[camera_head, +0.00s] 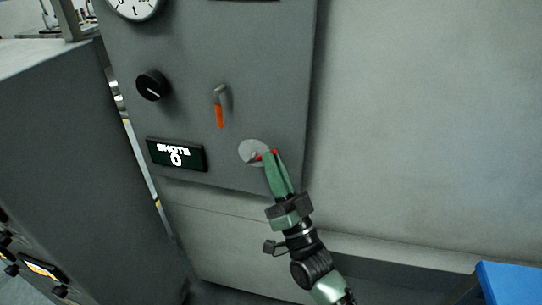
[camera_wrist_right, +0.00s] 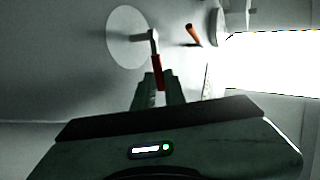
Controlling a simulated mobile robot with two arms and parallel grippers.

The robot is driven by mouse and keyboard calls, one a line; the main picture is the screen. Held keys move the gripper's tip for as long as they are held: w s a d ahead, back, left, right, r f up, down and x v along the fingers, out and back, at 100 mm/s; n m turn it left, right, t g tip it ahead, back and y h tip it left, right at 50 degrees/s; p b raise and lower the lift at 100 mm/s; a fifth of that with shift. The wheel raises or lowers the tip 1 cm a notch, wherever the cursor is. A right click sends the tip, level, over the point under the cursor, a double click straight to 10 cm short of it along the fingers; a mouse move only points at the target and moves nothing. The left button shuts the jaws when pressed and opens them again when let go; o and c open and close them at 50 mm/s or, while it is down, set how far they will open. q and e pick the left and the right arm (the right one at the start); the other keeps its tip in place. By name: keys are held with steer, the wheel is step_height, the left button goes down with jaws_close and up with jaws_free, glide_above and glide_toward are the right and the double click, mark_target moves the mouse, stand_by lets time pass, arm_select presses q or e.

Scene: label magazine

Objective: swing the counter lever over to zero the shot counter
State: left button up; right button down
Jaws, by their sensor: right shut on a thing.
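The counter lever is a small grey arm with a red grip on a pale round disc (camera_head: 247,148), low on the grey panel. In the right wrist view its red grip (camera_wrist_right: 158,70) runs down between my fingers. My right gripper (camera_head: 271,157) is shut on the red grip, which points to the right of the disc in the head view. The fingers also show in the right wrist view (camera_wrist_right: 158,90) and hide the grip's end. The shot counter (camera_head: 176,155), a dark display left of the lever, reads SHOTS 0. My left gripper is out of view.
A second lever with an orange grip (camera_head: 219,115) hangs down above the counter lever. A black knob (camera_head: 152,86) and a white dial (camera_head: 135,5) are further up left. A grey cabinet (camera_head: 60,130) stands at left, a blue surface (camera_head: 510,283) at lower right.

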steer(key=shift+f+m, duration=0.1)
steer(key=shift+m, duration=0.2)
steer(key=c, duration=1.5)
jaws_free()
steer(key=b+v, duration=0.2)
steer(key=v, duration=0.5)
steer(key=shift+s+f, duration=0.2)
steer(key=shift+f, duration=0.05)
